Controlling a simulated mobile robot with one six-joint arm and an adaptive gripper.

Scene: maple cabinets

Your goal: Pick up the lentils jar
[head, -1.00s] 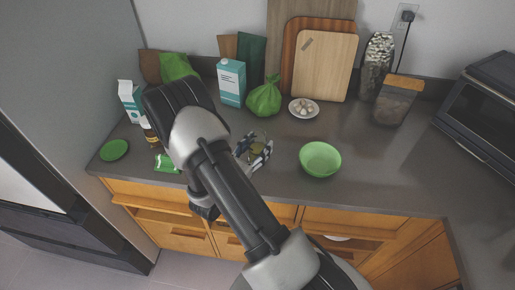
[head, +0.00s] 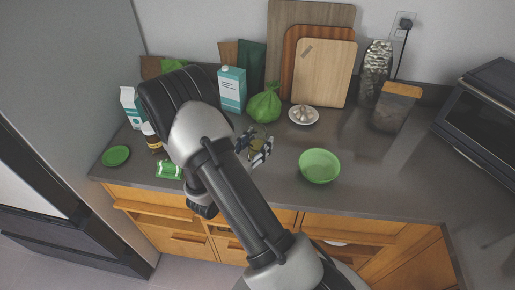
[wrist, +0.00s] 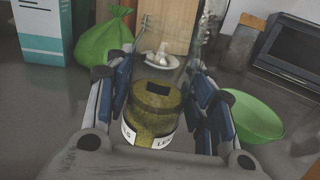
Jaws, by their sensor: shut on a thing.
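The lentils jar (wrist: 155,105), a clear jar of green-brown contents with a white label partly reading "LE", sits upright between my fingers in the wrist view. In the head view the jar (head: 257,144) is small and partly covered by the fingers. My gripper (wrist: 157,75) is shut on the jar, one finger on each side. In the head view my gripper (head: 256,149) is over the counter, left of the green bowl. The jar's base is hidden, so I cannot tell its gap from the counter.
The green bowl (head: 319,166) stands right of the jar. Behind are a green bag (head: 264,104), a teal-and-white carton (head: 232,90), a plate of garlic (head: 303,115) and cutting boards (head: 325,73). Tall jars and a toaster oven (head: 485,108) stand at right.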

